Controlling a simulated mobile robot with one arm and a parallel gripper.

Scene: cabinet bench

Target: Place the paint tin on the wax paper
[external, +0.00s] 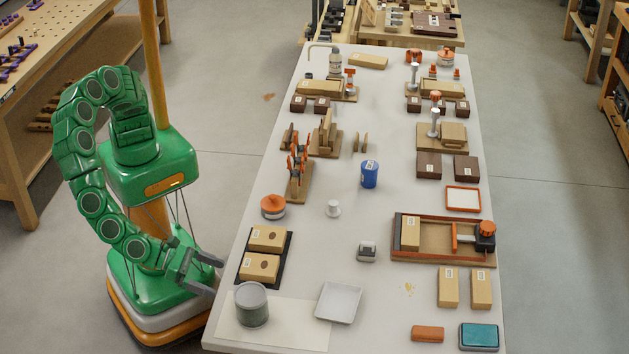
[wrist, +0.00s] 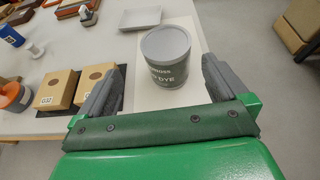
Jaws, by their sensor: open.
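A large grey-green tin (external: 251,305) with a pale grey lid stands upright at the near left of the bench. I cannot tell for certain which is the paint tin. My gripper (external: 219,277) is open and empty at the bench's left edge, short of the grey-green tin (wrist: 160,82).
A white square dish (external: 338,302) lies at the sheet's right edge. Two tan boxes on a black tray (external: 287,256) stand behind the tin. An orange-lidded pot (external: 273,206), a small white knob (external: 333,209) and a grey block (external: 366,251) stand farther off. The bench centre has clear room.

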